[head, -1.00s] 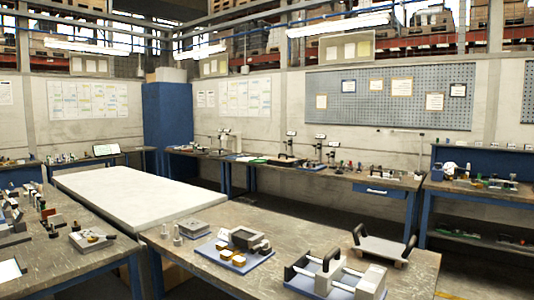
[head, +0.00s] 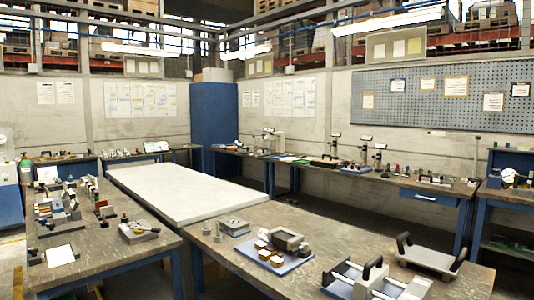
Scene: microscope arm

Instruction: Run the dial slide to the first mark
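Neither of my grippers shows in the head view. I cannot tell for sure which thing is the dial slide, and no mark can be read at this distance. A light grey fixture with rails and an upright black handle (head: 372,268) stands at the front edge of the near bench, cut off by the bottom of the view. A small grey block with a brass-coloured round part and a black lever (head: 137,231) sits on the left bench.
A bare white table (head: 175,190) lies behind. Stands line the back bench (head: 350,175).

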